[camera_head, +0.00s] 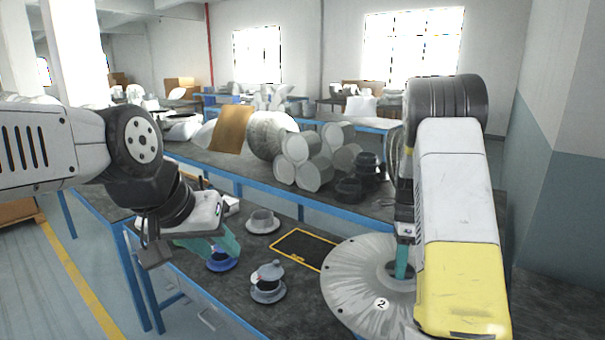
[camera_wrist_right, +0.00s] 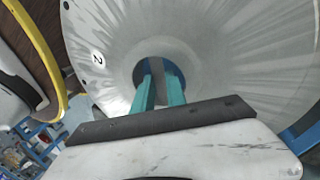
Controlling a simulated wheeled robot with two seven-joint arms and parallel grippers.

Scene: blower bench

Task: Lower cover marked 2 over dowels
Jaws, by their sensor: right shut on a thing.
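The cover marked 2 (camera_head: 365,290) is a large, pale grey disc with a round label and small rim holes, at the lower right of the head view. It fills much of the right wrist view (camera_wrist_right: 230,50). My right gripper (camera_head: 403,266) is shut on the cover at its middle, with teal fingers at the central opening in the wrist view (camera_wrist_right: 160,88). My left gripper (camera_head: 224,243) is over the bench at left, above a blue flanged part (camera_head: 221,263); its finger gap is unclear. No dowels show; the cover and right arm hide the bench there.
A grey flanged part (camera_head: 262,221) and a lidded one (camera_head: 268,284) stand on the dark bench (camera_head: 225,298). A yellow-edged black mat (camera_head: 302,249) lies left of the cover. Behind, a blue-framed table carries grey cylinders (camera_head: 308,172) and dark parts. A wall stands at right.

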